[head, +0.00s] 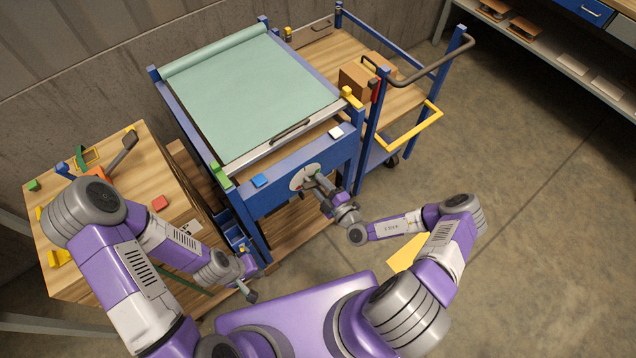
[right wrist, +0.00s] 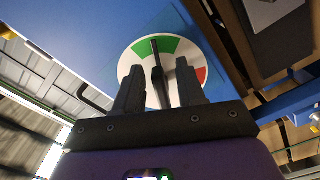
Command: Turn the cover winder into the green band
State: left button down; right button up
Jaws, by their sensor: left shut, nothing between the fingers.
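The cover winder's round white dial (head: 300,175) is on the blue front panel below the pale green cover (head: 250,90). In the right wrist view the dial (right wrist: 190,57) carries a green band (right wrist: 172,43) at the top and a red band (right wrist: 202,75) at the right. The winder's dark lever (right wrist: 156,72) points up, its tip over the green band. My right gripper (right wrist: 161,62) is at the dial, its fingers on either side of the lever with visible gaps. My left gripper (head: 250,292) is shut and empty, low at the left, away from the winder.
A wooden bench (head: 75,225) with small coloured blocks stands at the left. A trolley with a box (head: 355,80) and a yellow handle (head: 415,130) adjoins the frame at the right. Open floor (head: 530,190) lies further right.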

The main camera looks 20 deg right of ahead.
jog(key=v, duration=0.6)
jog(key=shift+s+p, duration=0.3)
jog(key=shift+s, duration=0.1)
jog(key=s+a+r+n+g+y, duration=0.2)
jog(key=s+a+n+g+y, duration=0.25)
jog(key=a+n+y, duration=0.35)
jog(key=s+a+f+n+g+h, duration=0.1)
jog(key=s+a+n+g, duration=0.2)
jog(key=s+n+g, duration=0.7)
jog(key=s+a+f+n+g+h, duration=0.1)
jog(key=s+a+n+g, duration=0.35)
jog(key=n, duration=0.95)
jog(key=s+d+f+n+g+h, duration=0.25)
jog(key=d+n+h, duration=0.25)
jog(key=n, duration=0.5)
jog(key=w+d+r+n+t+h, duration=0.1)
jog(key=w+n+t, duration=0.4)
jog(key=n, duration=0.6)
jog(key=shift+w+d+r+h, duration=0.3)
jog(key=shift+w+d+h, duration=0.2)
jog(key=shift+w+h, duration=0.5)
